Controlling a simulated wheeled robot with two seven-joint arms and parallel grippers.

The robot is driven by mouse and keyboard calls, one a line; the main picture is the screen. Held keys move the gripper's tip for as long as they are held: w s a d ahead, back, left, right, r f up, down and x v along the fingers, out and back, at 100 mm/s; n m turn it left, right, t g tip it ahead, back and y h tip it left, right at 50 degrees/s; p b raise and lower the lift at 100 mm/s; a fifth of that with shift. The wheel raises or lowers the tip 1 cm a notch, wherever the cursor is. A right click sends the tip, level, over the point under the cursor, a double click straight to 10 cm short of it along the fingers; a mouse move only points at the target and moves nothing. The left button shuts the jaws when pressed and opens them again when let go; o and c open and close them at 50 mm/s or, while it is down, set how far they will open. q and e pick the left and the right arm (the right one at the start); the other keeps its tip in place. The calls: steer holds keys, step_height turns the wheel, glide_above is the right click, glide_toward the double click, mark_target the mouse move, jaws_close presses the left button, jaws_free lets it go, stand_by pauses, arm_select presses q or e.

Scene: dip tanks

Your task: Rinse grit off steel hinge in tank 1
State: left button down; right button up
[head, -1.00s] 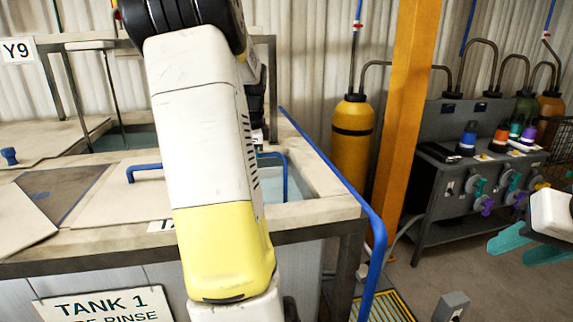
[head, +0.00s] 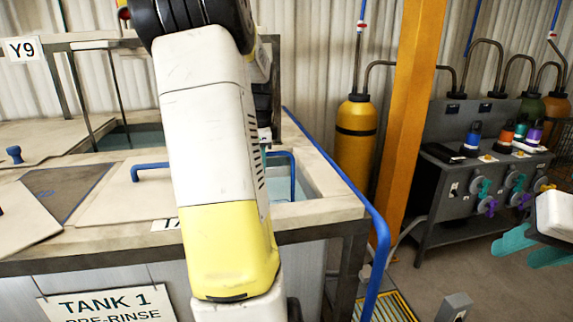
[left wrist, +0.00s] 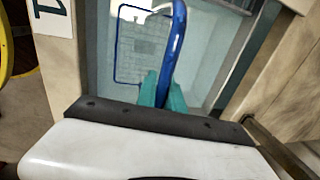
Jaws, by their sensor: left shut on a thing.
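Tank 1 (head: 335,207) stands at the left of the head view, with bluish liquid in its open part. In the left wrist view, a blue-rimmed mesh basket (left wrist: 143,62) lies in the liquid, and a blue handle (left wrist: 180,35) rises over it. My left gripper (left wrist: 164,92) is shut on the blue handle; in the head view my own arm hides it. A small pale shape is at the basket's far end; I cannot tell whether it is the steel hinge. My right gripper (head: 530,248) is open and empty at the right edge, away from the tank.
A lid with a blue handle (head: 150,168) covers part of the tank top. A blue rail (head: 378,235) runs along the tank's right side. An orange post (head: 406,120), a yellow cylinder (head: 356,140) and a grey bench (head: 470,200) with several bottles stand to the right. Floor between is mostly clear.

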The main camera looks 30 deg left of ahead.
arm_select(q)
step_height(320, 180, up, 22)
stand_by(0.8)
stand_by(0.8)
